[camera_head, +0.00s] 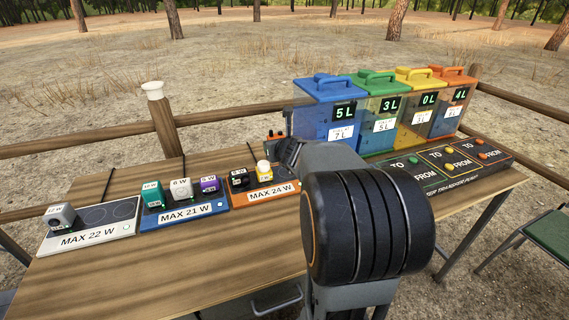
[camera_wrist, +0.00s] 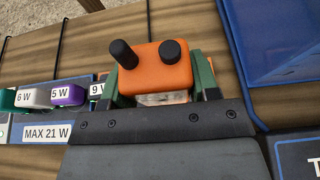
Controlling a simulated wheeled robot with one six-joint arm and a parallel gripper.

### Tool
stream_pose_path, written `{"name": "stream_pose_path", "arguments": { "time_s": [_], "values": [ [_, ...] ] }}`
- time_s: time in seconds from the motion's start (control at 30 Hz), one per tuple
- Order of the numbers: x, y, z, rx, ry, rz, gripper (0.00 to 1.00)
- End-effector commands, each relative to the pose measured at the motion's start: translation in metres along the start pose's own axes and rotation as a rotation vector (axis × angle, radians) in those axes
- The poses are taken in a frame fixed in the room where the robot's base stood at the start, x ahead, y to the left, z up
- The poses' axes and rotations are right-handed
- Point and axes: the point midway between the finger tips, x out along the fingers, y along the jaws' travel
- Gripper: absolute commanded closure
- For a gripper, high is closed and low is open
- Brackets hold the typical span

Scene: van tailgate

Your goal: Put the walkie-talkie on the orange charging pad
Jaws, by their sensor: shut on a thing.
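The orange walkie-talkie (camera_wrist: 152,68), with a black antenna and a black knob, is between the fingers of my gripper (camera_wrist: 158,84) in the wrist view. My gripper is shut on it. In the head view a small part of the walkie-talkie (camera_head: 275,135) shows left of my arm, which hides most of the gripper. The orange charging pad (camera_head: 283,198), marked MAX 24 W, is below and left of it on the table. A black device (camera_head: 239,179) and a yellow-and-white device (camera_head: 264,171) stand on the pad. My arm may hide its right end.
A blue pad (camera_head: 205,208), marked MAX 21 W, holds green, white and purple devices. A white pad (camera_head: 98,231), marked MAX 22 W, holds a grey device and has bare room. Blue, green, yellow and orange containers stand behind a black TO/FROM panel (camera_head: 452,175).

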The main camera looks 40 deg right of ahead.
Motion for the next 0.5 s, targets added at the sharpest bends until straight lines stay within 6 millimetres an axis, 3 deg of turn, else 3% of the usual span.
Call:
{"name": "stream_pose_path", "arguments": {
  "time_s": [0.2,0.5],
  "values": [
    [0.030,-0.027,-0.028,0.002,0.000,-0.002,0.73],
    [0.043,-0.039,-0.038,0.002,-0.001,-0.003,0.73]
  ]
}}
